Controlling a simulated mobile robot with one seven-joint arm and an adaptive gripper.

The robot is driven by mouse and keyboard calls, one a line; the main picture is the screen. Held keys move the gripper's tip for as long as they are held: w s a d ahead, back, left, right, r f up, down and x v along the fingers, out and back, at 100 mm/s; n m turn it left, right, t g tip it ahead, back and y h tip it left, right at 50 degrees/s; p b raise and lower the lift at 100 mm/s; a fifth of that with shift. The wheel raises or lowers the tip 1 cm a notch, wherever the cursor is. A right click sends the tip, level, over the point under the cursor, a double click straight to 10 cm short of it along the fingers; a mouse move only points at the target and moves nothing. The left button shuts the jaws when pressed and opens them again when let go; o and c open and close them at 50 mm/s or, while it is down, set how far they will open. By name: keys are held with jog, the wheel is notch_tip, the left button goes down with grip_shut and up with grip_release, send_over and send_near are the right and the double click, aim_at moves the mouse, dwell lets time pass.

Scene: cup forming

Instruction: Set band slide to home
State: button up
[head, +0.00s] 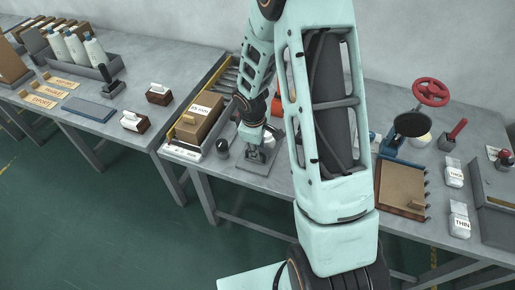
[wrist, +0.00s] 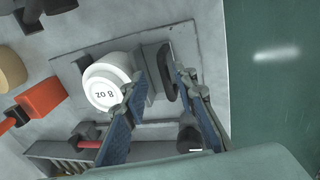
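A flat grey plate fixture lies on the bench and shows in the head view (head: 243,163) and the wrist view (wrist: 185,40). On it in the wrist view are a round white part marked "8 oz" (wrist: 100,82) and, beside it, a grey block with a dark rounded knob (wrist: 167,75). I cannot tell for certain that this is the band slide. My gripper (wrist: 156,80) has its blue-padded fingers apart, with the block and knob between their tips. Contact is unclear. In the head view my gripper (head: 258,150) is low over the plate, partly hidden by my arm.
A cardboard box (head: 198,115) sits in a tray left of my gripper, with a dark round knob (head: 222,148) nearby. An orange block (wrist: 41,97) lies beside the plate. To the right stand a red handwheel press (head: 430,92) and a brown board (head: 402,185).

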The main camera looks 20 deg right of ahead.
notch_tip(320, 180, up, 12)
jog(key=s+a, duration=0.1)
jog(key=s, duration=0.1)
jog(key=shift+a, duration=0.2)
dwell(0.3)
jog(key=shift+f, duration=0.1)
dwell(0.3)
